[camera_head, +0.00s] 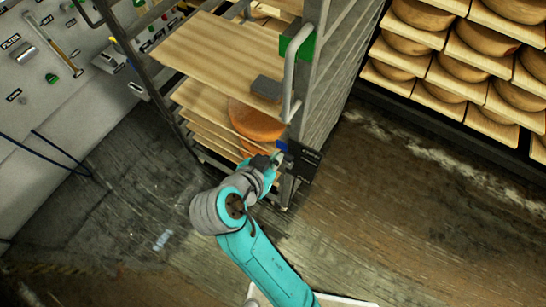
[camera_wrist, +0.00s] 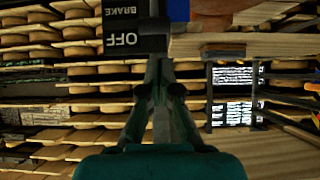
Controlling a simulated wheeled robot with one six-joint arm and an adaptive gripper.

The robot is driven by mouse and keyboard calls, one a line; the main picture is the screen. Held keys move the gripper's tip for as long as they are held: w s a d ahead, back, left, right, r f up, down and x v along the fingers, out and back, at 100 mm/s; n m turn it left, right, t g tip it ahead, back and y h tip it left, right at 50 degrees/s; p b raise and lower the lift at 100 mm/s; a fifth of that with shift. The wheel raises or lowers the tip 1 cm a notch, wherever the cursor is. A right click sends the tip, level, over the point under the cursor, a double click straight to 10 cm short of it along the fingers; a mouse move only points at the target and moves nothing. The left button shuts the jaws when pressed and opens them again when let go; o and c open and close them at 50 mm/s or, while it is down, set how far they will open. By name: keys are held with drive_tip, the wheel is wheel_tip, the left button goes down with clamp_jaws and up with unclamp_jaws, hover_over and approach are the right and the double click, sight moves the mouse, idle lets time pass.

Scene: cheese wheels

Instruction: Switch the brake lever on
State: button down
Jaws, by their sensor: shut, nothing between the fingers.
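A black brake plate (camera_wrist: 121,38) with white "BRAKE" and "OFF" lettering shows at the top of the wrist view. In the head view, the dark plate (camera_head: 303,163) is on the front post of the cheese rack. A small blue part (camera_head: 282,146) sits beside it, and blue also shows in the wrist view (camera_wrist: 178,10). I cannot tell whether this is the lever. My gripper (camera_head: 277,158) is right at the plate's left side, partly hidden by my arm. In the wrist view, my gripper (camera_wrist: 160,62) is shut and empty, its fingertips close by the plate's lower right edge.
The rack holds wooden shelves (camera_head: 215,55) and an orange cheese wheel (camera_head: 255,120). A grey handle (camera_head: 291,70) with a green bracket stands above the plate. More cheese shelves (camera_head: 440,60) line the right side. The floor (camera_head: 420,220) at the right is clear.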

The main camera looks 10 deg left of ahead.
sight(287, 161)
drive_tip(key=x, duration=0.7)
drive_tip(key=shift+s+a, duration=0.1)
drive_tip(key=shift+s, duration=0.05)
